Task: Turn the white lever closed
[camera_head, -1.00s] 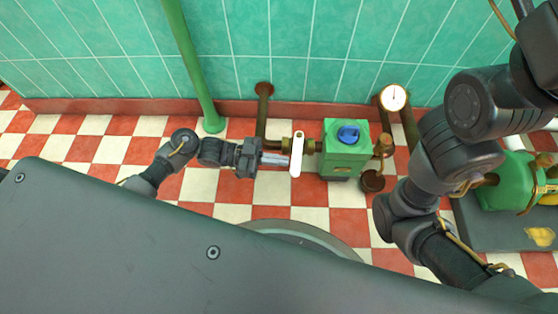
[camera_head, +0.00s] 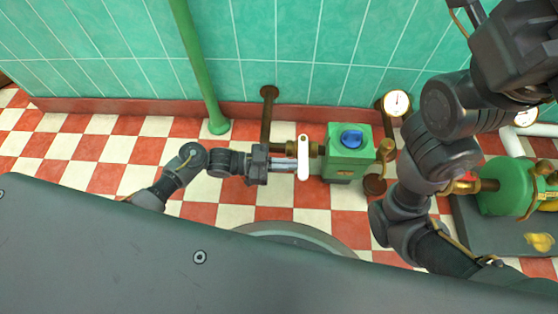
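The white lever (camera_head: 303,158) hangs from a brass valve on the pipe, left of a green box with a blue knob. It points toward me, roughly square to the short pipe run into the box. My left gripper (camera_head: 291,163) is just left of the lever, its fingers pointing right at it. The fingertips reach the lever's left edge; whether they touch or straddle it I cannot tell, nor how far apart they are. My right arm crosses the right side of the view, and its gripper's fingers do not show.
The green box (camera_head: 348,157) stands right of the lever, with a brass fitting (camera_head: 385,150) beside it. A brown pipe (camera_head: 268,120) rises behind the valve. A white gauge (camera_head: 397,103) and a green tank (camera_head: 503,187) are on the right. A green pole (camera_head: 197,65) stands at left.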

